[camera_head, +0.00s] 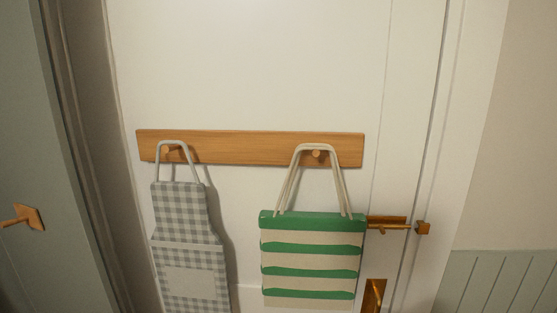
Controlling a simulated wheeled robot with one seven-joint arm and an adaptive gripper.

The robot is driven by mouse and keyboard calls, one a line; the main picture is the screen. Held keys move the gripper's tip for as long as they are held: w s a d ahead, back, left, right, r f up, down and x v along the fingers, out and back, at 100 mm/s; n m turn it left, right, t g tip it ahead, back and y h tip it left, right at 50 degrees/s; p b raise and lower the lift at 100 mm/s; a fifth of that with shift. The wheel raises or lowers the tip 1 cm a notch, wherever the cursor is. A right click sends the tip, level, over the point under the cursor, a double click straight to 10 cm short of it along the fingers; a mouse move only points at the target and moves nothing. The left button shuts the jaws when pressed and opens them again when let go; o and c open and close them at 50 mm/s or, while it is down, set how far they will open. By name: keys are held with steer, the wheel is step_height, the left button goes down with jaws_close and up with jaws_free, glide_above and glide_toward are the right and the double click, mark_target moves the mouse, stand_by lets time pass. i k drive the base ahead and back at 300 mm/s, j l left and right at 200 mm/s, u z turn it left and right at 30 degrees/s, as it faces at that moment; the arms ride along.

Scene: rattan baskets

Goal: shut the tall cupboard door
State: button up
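A tall grey-green panel (30,130) with a wooden or brass-coloured handle (24,217) stands at the left edge, cut off by the frame. It looks like a cupboard door. A dark upright strip (85,110) runs beside it, between it and the white door; I cannot tell how far open it is. The white door (250,60) fills the middle. My gripper is not in view.
A wooden peg rail (235,149) on the white door holds a grey checked apron (185,225) and a green-striped bag (312,262). A brass bolt (395,226) and a brass handle (373,296) sit at its right. Green panelling (500,285) is at lower right.

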mark_target(50, 248)
steer(key=u, duration=2.5)
